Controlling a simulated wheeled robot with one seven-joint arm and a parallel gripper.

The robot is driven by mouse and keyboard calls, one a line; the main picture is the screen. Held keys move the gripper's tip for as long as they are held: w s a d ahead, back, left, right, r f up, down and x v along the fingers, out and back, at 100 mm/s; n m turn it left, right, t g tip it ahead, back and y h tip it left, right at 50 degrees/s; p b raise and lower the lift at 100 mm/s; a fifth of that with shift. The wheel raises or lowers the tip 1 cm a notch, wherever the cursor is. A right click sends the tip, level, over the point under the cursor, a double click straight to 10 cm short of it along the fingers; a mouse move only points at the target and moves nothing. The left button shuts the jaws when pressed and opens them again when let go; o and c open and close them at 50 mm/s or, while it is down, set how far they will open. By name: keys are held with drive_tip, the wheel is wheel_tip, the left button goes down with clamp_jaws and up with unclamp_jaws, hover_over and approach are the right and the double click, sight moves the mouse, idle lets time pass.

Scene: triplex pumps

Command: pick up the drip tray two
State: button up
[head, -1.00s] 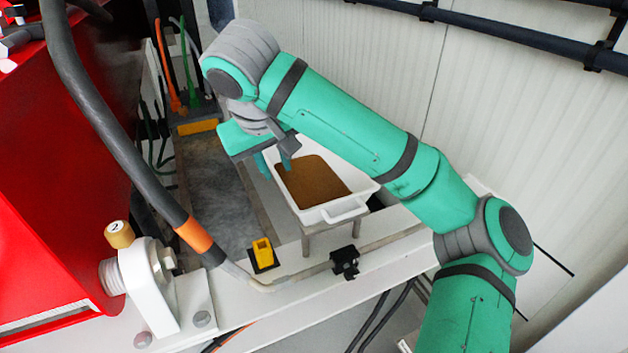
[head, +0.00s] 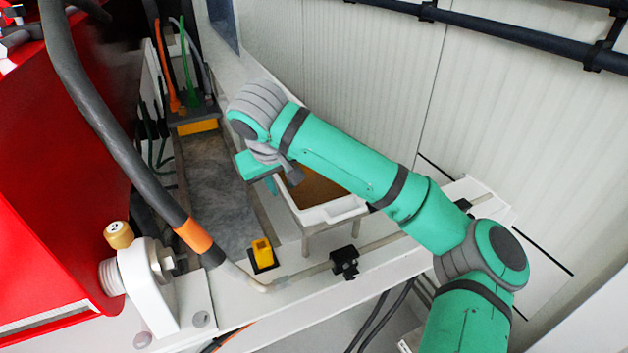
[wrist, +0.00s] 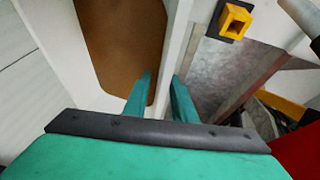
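The drip tray is a white rectangular tray (head: 335,213) with a brown inside, resting on a small metal stand in the head view. My arm hides its far right part. In the wrist view its white side wall (wrist: 178,45) runs up the middle, with the brown inside (wrist: 122,45) to the left. My gripper (wrist: 161,78) is open at this wall. One finger shows on the inner side and the other on the outer side, with a gap between them. Whether they touch the wall I cannot tell. In the head view my gripper (head: 272,184) is at the tray's left side.
A grey trough (head: 222,190) runs left of the tray. A yellow block (head: 262,252) sits on the white frame in front, near a black clamp (head: 344,262). A dark hose (head: 110,130) and red housing (head: 50,190) fill the left. A white wall stands behind.

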clamp_jaws()
idle(1.4)
